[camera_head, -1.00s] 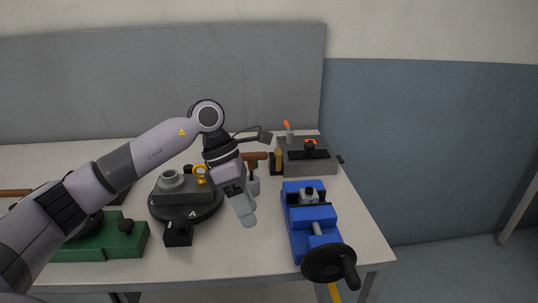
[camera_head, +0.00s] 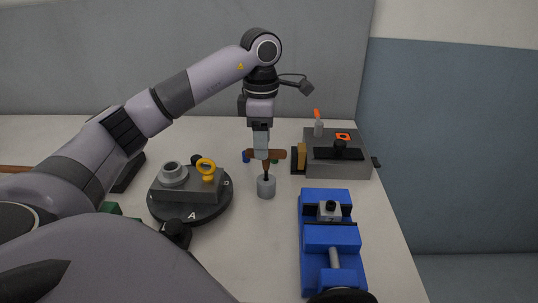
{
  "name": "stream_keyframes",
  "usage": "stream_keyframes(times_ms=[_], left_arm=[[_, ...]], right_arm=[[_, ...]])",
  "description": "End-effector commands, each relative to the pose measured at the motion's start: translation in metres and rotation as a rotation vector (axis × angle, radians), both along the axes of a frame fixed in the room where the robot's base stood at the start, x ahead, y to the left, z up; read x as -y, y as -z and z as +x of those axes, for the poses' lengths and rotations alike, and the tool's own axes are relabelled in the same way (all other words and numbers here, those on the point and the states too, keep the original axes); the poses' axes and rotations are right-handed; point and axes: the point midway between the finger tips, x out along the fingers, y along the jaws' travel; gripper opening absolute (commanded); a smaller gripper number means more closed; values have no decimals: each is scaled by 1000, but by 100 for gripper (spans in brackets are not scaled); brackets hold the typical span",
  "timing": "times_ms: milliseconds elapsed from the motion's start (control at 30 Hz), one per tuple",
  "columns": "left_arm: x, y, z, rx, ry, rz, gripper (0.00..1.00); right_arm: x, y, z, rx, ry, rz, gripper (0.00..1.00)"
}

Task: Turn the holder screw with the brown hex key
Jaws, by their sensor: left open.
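The brown hex key (camera_head: 279,154) has a T-shaped handle and stands upright in a small grey cup (camera_head: 266,188) in the middle of the table. My left gripper (camera_head: 261,155) points down at the handle. It is open, and its fingers overlap the handle in the picture; I cannot tell whether they touch it. A small grey holder with a dark screw on top (camera_head: 330,208) sits in the blue vise (camera_head: 331,238) to the right of the cup. My right gripper is not in view.
A round black turntable (camera_head: 184,211) with a grey block and a yellow ring stands left of the cup. A grey box (camera_head: 350,165) with orange-topped parts stands at the back right. A grey wall panel closes off the back. Bare table lies between turntable and vise.

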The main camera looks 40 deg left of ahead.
Motion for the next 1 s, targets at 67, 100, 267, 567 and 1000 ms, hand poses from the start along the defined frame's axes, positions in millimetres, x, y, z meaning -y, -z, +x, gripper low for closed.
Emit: stream_keyframes(times_ms=[67,100,267,567,1000], left_arm=[[1,10,-1,-4,0,0,51],[2,15,0,-3,0,0,51],[5,39,0,-3,-1,0,51],[5,50,0,1,0,1,51],[5,49,0,1,0,0,0]], right_arm=[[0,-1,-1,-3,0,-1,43],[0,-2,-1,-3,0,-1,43],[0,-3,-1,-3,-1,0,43],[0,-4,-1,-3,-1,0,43],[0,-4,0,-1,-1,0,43]])
